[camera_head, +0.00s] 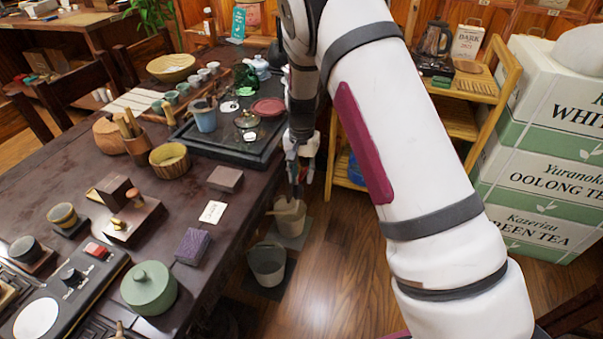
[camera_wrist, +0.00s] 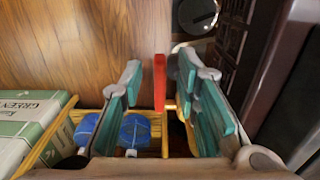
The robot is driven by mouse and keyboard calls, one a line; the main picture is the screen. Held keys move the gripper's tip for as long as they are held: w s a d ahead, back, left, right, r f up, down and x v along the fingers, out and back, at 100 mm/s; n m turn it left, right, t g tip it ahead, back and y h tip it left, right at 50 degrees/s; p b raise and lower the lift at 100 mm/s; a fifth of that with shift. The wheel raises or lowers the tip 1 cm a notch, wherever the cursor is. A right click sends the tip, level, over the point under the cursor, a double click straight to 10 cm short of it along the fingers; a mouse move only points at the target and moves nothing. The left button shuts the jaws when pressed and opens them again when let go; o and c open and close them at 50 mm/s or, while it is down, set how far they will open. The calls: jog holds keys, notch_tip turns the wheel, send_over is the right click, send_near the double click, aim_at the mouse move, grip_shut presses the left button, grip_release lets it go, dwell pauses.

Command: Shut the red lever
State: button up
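A red lever (camera_wrist: 159,82) shows in the camera_wrist view as a narrow upright bar. It appears between the two teal-padded fingers of my gripper (camera_wrist: 160,64), with a gap on each side. The fingers are apart and hold nothing. How deep the lever lies between them is hard to tell. In the camera_head view my gripper (camera_head: 297,172) hangs beside the right edge of the dark table (camera_head: 75,175). My arm hides much of that area, and I cannot make out the lever clearly there.
A black tea tray (camera_head: 190,139) with cups and lids lies near the table's far right. Two buckets (camera_head: 267,262) (camera_head: 289,218) stand below the edge. The floor (camera_head: 345,270) between is clear.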

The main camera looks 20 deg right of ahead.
grip_shut()
jog(key=shift+s, duration=0.1)
jog(key=shift+s+a+f+t+h+p, duration=0.15)
jog(key=shift+a+f+t+h+p, duration=0.1)
jog(key=shift+t+h+p, duration=0.35)
jog(key=shift+d+f+t+h, duration=0.1)
jog(key=shift+f+t+h, duration=0.25)
jog(key=shift+t, duration=0.35)
grip_release()
